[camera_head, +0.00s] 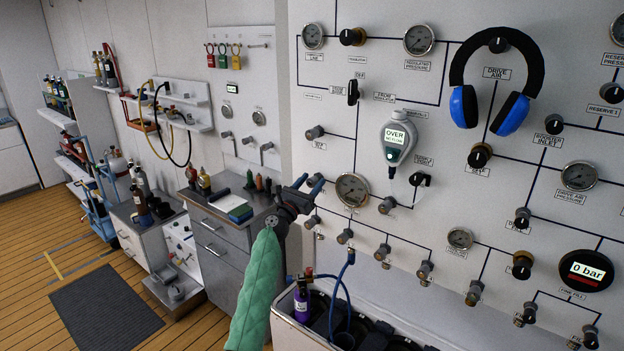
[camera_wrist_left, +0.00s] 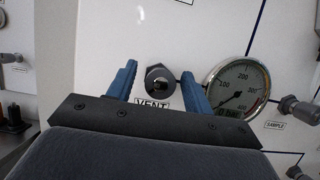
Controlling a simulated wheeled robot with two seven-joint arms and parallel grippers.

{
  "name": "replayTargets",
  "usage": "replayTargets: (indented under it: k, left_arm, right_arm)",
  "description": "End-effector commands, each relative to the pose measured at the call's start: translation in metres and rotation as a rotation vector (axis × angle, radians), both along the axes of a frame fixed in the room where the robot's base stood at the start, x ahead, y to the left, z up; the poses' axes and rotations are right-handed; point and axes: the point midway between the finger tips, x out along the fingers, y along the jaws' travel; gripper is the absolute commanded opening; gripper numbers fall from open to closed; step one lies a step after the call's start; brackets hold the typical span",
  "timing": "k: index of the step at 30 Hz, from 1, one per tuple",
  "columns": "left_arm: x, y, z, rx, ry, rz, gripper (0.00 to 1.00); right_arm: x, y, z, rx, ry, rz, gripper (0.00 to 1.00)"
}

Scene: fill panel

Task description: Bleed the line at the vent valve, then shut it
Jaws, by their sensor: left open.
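The vent valve (camera_wrist_left: 160,82) is a dark round fitting on the white panel, with a "VENT" label (camera_wrist_left: 152,103) partly hidden below it. My left gripper (camera_wrist_left: 159,72) is open, its blue fingers on either side of the valve in the left wrist view. I cannot tell whether they touch it or how deep they reach. In the head view my left gripper (camera_head: 309,184) is close to the panel, left of a round gauge (camera_head: 352,190), and hides the valve there. The gauge also shows in the wrist view (camera_wrist_left: 238,88). My right gripper is out of view.
A hanging meter (camera_head: 397,140) reads "OVER". Headphones (camera_head: 497,80) hang on the panel. A row of small valves (camera_head: 345,236) runs below the gripper. A purple bottle (camera_head: 302,303) and blue hose (camera_head: 346,275) stand lower down.

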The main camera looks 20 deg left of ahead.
Motion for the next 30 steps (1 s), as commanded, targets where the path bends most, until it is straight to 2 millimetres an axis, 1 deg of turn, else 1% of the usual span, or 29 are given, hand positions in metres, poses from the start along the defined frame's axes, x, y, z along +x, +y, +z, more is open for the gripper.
replayTargets:
  k: [3,12,14,18,19,28,29,30]
  left_arm:
    - [0.006,-0.002,0.002,0.001,0.001,0.000,0.51]
    - [0.007,-0.003,0.002,0.001,0.001,0.000,0.51]
    - [0.007,-0.003,0.002,0.001,0.001,0.000,0.39]
    - [0.007,-0.003,0.002,0.002,0.000,0.001,0.12]
    - [0.007,-0.003,0.002,0.001,0.001,0.000,0.07]
    - [0.007,-0.003,0.000,0.027,-0.010,0.000,0.07]
    - [0.007,-0.003,0.000,0.035,-0.013,0.000,0.07]
    - [0.007,-0.003,0.000,0.047,-0.017,0.000,0.07]
  right_arm:
    - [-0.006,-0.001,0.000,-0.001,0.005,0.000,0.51]
    - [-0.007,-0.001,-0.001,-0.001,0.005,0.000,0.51]
    - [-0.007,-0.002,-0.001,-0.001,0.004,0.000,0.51]
    - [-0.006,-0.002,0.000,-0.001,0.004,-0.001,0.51]
    - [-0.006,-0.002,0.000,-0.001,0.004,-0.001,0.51]
    - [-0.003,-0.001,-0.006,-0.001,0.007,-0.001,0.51]
    - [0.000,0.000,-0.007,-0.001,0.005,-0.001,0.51]
    - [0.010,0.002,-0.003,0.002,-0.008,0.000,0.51]
